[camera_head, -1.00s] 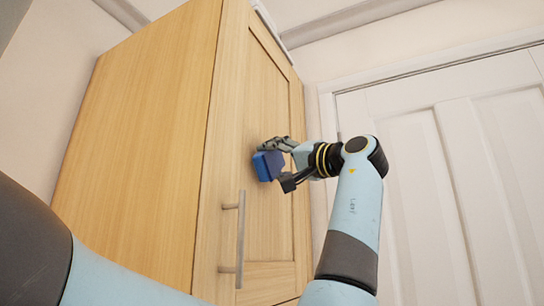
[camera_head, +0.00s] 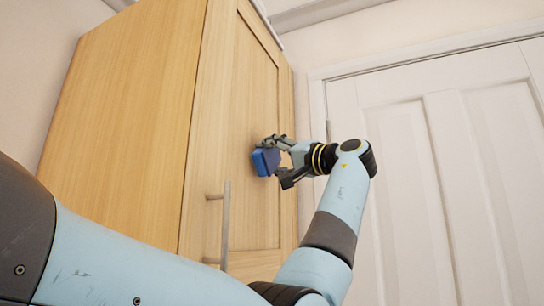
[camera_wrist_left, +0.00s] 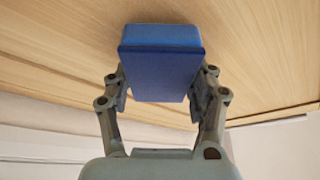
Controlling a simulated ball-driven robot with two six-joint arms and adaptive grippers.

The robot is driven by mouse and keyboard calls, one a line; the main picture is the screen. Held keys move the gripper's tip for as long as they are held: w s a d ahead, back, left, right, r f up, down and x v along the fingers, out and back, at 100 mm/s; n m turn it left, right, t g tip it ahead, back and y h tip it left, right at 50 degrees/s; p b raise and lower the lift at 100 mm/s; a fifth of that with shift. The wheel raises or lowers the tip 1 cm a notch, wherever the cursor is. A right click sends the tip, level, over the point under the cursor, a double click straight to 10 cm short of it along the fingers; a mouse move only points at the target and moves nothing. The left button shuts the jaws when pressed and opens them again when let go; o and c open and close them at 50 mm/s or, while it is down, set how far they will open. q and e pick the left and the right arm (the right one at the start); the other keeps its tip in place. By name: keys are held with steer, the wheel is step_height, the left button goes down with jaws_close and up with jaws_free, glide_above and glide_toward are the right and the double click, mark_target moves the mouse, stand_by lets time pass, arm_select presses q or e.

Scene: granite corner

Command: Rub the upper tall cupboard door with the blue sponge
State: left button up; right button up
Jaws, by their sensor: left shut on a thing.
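The blue sponge (camera_head: 266,161) is held in front of the upper tall cupboard door (camera_head: 252,110). My left gripper (camera_head: 277,160) is shut on the sponge, with a finger on each side of it. In the left wrist view the sponge (camera_wrist_left: 160,65) sits between the two fingers of my left gripper (camera_wrist_left: 160,95), and its far face is at or very close to the wooden door (camera_wrist_left: 60,45). I cannot tell for sure whether it touches the door. My right gripper is not in view.
A long vertical handle (camera_head: 226,225) stands out from the cupboard door, below and left of the sponge. The cupboard's plain side (camera_head: 125,120) is at the left. A white panelled door (camera_head: 430,170) fills the right, behind my left arm.

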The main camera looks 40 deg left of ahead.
mark_target(265, 152)
arm_select(q)
steer(key=shift+s+d+f+b, duration=0.2)
steer(key=shift+s+b, duration=0.35)
steer(key=shift+s, duration=0.1)
steer(key=shift+s+d+r+b, duration=0.15)
steer(key=shift+s+b, duration=0.1)
steer(key=shift+s, duration=0.25)
steer(key=shift+s+d+r+b, duration=0.15)
steer(key=shift+s+b, duration=0.1)
steer(key=shift+s, duration=0.25)
steer(key=shift+s+d+f+b, duration=0.15)
steer(key=shift+s+f+b, duration=0.1)
steer(key=shift+s+b, duration=0.25)
steer(key=shift+s+d+r+b, duration=0.1)
steer(key=shift+s+d+b, duration=0.1)
steer(key=shift+s, duration=0.35)
steer(key=shift+s+d+r+b, duration=0.1)
steer(key=shift+s+d+b, duration=0.1)
steer(key=shift+s, duration=0.3)
steer(key=shift+s+d+f+b, duration=0.1)
steer(key=shift+s+f+b, duration=0.05)
steer(key=shift+s+b, duration=0.25)
steer(key=shift+s+d+b, duration=0.2)
steer(key=shift+s, duration=0.4)
steer(key=shift+s+d+b, duration=0.15)
steer(key=shift+s, duration=0.45)
steer(key=w+d, duration=0.2)
steer(key=d, duration=0.3)
steer(key=shift+d, duration=0.35)
